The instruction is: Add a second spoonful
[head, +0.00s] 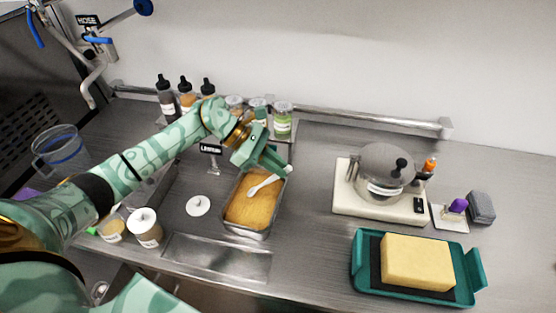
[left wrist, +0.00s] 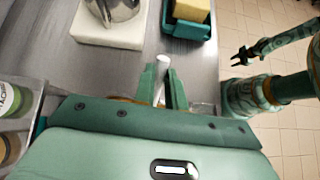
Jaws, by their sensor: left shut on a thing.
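My left gripper (head: 277,163) is shut on a white spoon (head: 264,184) above a metal pan (head: 231,228) filled with a tan, grainy-looking mass (head: 249,208). The spoon slants down to the left over the mass; I cannot tell whether its bowl touches it or carries anything. In the left wrist view the spoon's white end (left wrist: 162,62) shows between the two green fingers. My right gripper (left wrist: 245,55) is dark, empty and spread open over the tiled floor in the left wrist view. It is not in the head view.
A lidded metal pot (head: 386,168) stands on a cream base (head: 352,204) at right. A teal tray (head: 362,283) holds a yellow block (head: 417,262). Jars (head: 146,228) stand at front left, near a round white lid (head: 198,205). Bottles (head: 186,92) line the back. Counter between pan and pot is clear.

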